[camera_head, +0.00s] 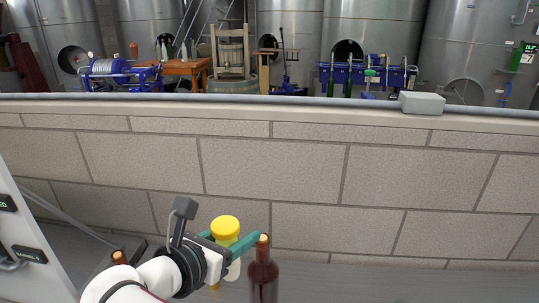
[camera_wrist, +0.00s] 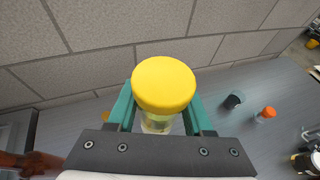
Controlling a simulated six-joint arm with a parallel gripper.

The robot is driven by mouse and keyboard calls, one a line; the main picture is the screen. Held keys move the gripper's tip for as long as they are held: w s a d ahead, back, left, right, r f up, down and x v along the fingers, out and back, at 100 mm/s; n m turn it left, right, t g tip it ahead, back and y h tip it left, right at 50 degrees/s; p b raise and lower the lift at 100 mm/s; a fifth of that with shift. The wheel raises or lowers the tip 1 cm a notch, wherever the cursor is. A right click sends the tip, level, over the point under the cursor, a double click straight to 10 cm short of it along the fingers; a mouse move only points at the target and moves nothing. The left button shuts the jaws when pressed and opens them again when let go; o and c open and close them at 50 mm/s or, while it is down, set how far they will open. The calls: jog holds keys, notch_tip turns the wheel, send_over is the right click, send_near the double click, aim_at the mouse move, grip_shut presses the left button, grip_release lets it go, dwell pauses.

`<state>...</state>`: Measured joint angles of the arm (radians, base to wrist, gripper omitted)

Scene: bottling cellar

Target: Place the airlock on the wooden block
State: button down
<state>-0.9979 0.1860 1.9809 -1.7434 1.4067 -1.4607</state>
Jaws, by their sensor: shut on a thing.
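My gripper (camera_head: 233,238) is shut on a clear piece with a round yellow cap (camera_head: 225,226), which I take to be the airlock. In the wrist view, the yellow cap (camera_wrist: 163,84) sits between the teal fingers of my gripper (camera_wrist: 160,106), with part of its clear body showing below. It is held above the grey worktop, beside a dark red corked bottle (camera_head: 263,275). I cannot make out the wooden block for certain in either view. The arm and gripper hide part of the worktop.
Another corked bottle top (camera_head: 119,257) shows left of my arm. In the wrist view, a dark cup-like thing (camera_wrist: 234,100) and an orange-topped thing (camera_wrist: 267,114) stand to the right on the worktop (camera_wrist: 225,130). A block wall (camera_head: 300,170) runs behind.

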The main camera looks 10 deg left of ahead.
jog(key=shift+n+y, duration=0.3)
jog(key=shift+s+a+f, duration=0.55)
jog(key=shift+a+f, duration=1.7)
jog(key=shift+f, duration=1.45)
jog(key=shift+s+a+f, duration=0.6)
jog(key=shift+a+f, duration=1.65)
jog(key=shift+f, duration=1.4)
jog(key=shift+s+a+f, duration=0.55)
jog(key=shift+a+f, duration=1.7)
jog(key=shift+f, duration=1.45)
jog(key=shift+c, duration=1.5)
grip_release()
jog(key=shift+f, duration=0.1)
jog(key=v, duration=1.2)
